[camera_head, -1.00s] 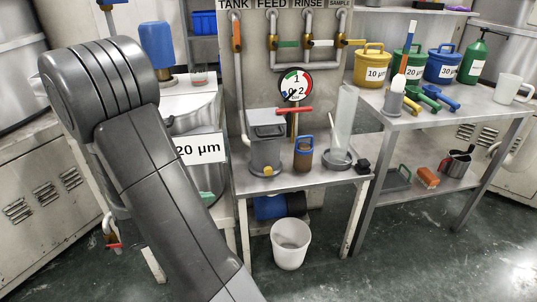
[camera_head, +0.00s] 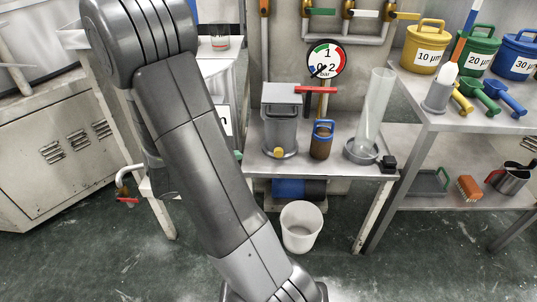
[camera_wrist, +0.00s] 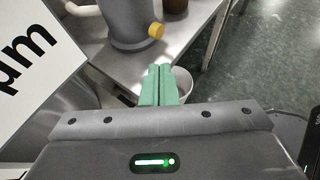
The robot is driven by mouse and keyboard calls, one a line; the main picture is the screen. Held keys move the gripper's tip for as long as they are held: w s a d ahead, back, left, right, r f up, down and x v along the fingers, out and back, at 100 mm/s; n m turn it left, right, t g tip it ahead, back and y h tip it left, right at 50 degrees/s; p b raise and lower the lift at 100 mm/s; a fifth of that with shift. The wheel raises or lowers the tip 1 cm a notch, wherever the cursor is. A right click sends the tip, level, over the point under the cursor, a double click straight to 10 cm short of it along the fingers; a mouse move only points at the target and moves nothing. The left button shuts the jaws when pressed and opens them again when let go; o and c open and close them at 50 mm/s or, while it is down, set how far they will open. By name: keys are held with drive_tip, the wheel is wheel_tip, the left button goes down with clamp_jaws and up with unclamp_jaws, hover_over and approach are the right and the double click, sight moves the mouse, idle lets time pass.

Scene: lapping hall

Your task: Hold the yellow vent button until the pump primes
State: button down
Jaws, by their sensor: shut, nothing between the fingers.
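The grey pump (camera_head: 281,118) stands at the left of a small metal table. The yellow vent button (camera_head: 278,152) is low on its front. In the wrist view the button (camera_wrist: 156,31) sits beyond and just above my green fingertips, with a gap between. My gripper (camera_wrist: 158,75) is shut and empty, pointing toward the pump's base. In the head view my arm hides most of the gripper; only a bit of green shows left of the pump. The pressure gauge (camera_head: 325,58) above has its needle at the low left end.
A brown jar with blue handle (camera_head: 322,139), a clear cylinder (camera_head: 374,112) and a small black block (camera_head: 388,164) share the table (camera_head: 345,177). A white bucket (camera_head: 301,226) stands on the floor. A big labelled panel (camera_wrist: 28,65) is close at left in the wrist view.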

drive_tip(key=b, duration=0.4)
approach(275, 151)
drive_tip(key=d+f, duration=0.1)
drive_tip(key=w+d+f, duration=0.1)
drive_tip(key=d+f, duration=0.1)
drive_tip(key=d, duration=0.1)
drive_tip(key=shift+w+d+f, duration=0.1)
drive_tip(key=shift+w+f, duration=0.05)
drive_tip(key=shift+w, duration=0.25)
drive_tip(key=shift+w+d+f, duration=0.2)
drive_tip(key=shift+w+d, duration=0.1)
drive_tip(key=shift+d, duration=0.05)
drive_tip(key=shift+w, duration=0.1)
drive_tip(key=shift+w+d+f+b, duration=0.1)
drive_tip(key=shift+w+d+b, duration=0.05)
drive_tip(key=shift+w+b, duration=0.4)
drive_tip(key=shift+w, duration=0.2)
idle(2.0)
